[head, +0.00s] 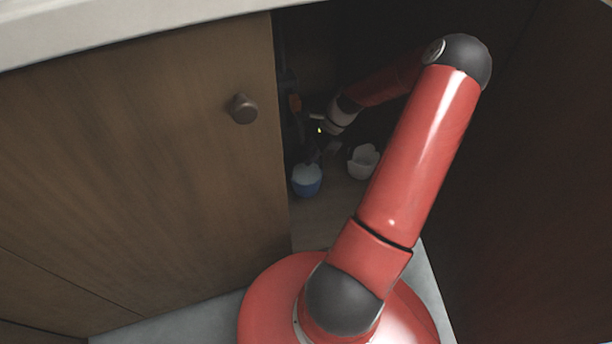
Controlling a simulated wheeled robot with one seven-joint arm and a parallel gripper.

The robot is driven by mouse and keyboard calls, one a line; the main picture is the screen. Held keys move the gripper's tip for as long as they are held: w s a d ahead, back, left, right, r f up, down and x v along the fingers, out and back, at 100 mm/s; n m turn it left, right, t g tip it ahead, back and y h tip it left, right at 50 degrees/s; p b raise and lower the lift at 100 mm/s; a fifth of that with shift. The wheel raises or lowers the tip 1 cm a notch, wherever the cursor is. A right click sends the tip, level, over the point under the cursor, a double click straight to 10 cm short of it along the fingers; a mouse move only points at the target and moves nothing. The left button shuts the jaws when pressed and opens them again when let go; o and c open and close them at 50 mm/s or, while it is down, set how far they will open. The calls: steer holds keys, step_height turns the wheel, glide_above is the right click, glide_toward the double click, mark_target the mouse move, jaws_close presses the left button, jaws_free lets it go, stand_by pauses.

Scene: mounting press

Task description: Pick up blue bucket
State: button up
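The blue bucket (306,187) stands on the floor of the dark cupboard, close to the edge of the closed door. Its body is blue and its top looks pale or white. My gripper (318,157) is inside the cupboard, just above and slightly right of the blue bucket, and points down. It is dark against a dark background, so its fingers are hard to make out. I cannot tell whether it touches the bucket or whether it is open or shut.
A white cup-like container (363,161) stands right of the blue bucket. A wooden door (140,170) with a round knob (242,109) closes the left side. A dark panel (530,190) bounds the right. Bare cupboard floor (325,220) lies in front of the bucket.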

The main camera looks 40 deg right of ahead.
steer(key=shift+a+f, duration=0.15)
steer(key=shift+f, duration=0.1)
jaws_close()
steer(key=shift+r, duration=0.1)
stand_by(1.2)
